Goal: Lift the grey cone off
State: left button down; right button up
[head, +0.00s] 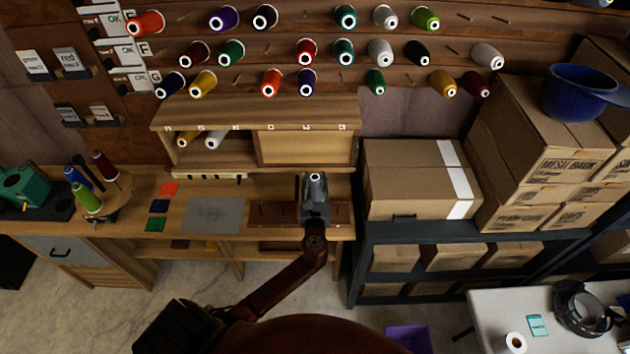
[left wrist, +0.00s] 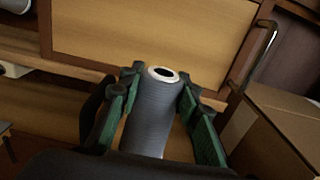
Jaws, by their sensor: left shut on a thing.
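The grey cone of thread (head: 316,187) stands about upright over the brown peg board (head: 341,216) on the bench. My left gripper (head: 315,196) is around it, shut on its sides. In the left wrist view the cone (left wrist: 147,125) sits between the green-padded fingers of my gripper (left wrist: 160,88), its white-rimmed top end facing up. The cone's lower end is hidden by the gripper, so I cannot tell whether it is on a peg or clear of it. My right gripper is not in view.
A wooden cabinet (head: 303,147) stands close behind the cone. A large cardboard box (head: 412,180) is to the right. A grey mat (head: 213,215) lies to the left. Several thread cones hang on the wall rack (head: 335,80) above.

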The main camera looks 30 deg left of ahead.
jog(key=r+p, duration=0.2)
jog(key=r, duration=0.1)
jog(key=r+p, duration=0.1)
jog(key=p, duration=0.1)
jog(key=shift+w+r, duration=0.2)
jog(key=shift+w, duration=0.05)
